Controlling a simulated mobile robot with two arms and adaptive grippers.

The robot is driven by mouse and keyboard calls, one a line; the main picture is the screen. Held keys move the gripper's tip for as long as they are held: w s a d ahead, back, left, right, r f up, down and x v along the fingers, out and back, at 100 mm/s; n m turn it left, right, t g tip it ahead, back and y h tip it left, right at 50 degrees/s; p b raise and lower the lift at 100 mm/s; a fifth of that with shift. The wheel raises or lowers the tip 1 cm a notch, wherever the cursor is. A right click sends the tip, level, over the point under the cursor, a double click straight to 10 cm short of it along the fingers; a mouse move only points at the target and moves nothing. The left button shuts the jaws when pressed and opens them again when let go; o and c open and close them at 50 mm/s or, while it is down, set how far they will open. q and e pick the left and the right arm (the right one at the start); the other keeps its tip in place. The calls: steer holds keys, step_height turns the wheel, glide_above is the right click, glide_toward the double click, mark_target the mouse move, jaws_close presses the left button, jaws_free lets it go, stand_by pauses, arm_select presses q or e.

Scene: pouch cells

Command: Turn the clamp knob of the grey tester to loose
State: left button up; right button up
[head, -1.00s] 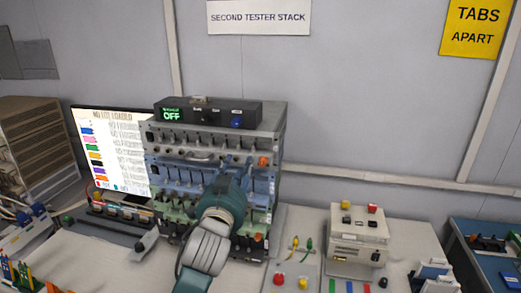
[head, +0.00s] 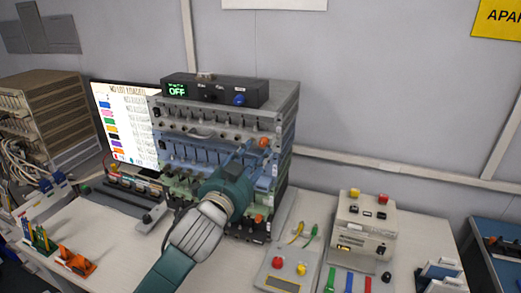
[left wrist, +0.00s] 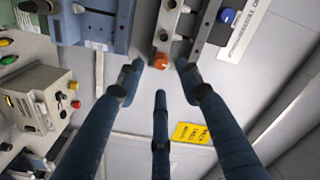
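The grey tester (head: 205,114) is the top tier of the stack, above a blue and a green tier. Its orange clamp knob (head: 262,142) sits at the right end of its front. The orange knob also shows in the left wrist view (left wrist: 161,62), near the fingertips. My left gripper (head: 250,156) is in front of the stack's right side, with its hand hiding part of the lower tiers. In the left wrist view its three fingers (left wrist: 160,72) are spread, with gaps around the knob; contact cannot be told. My right gripper is not in view.
A black control box (head: 215,91) reading OFF, with a blue knob, rests on top of the stack. A lit screen (head: 125,115) stands behind left. A beige unit (head: 362,225) with red and yellow buttons stands to the right. The bench front left is partly clear.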

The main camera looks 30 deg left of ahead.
mark_target(262, 145)
arm_select(q)
steer(key=p+x, duration=0.1)
steer(key=x, duration=0.2)
steer(key=shift+w+a+r, duration=0.15)
steer(key=shift+w+a, duration=0.05)
steer(key=shift+w, duration=0.15)
steer(key=shift+w+a, duration=0.1)
steer(key=shift+w, duration=0.35)
jaws_close()
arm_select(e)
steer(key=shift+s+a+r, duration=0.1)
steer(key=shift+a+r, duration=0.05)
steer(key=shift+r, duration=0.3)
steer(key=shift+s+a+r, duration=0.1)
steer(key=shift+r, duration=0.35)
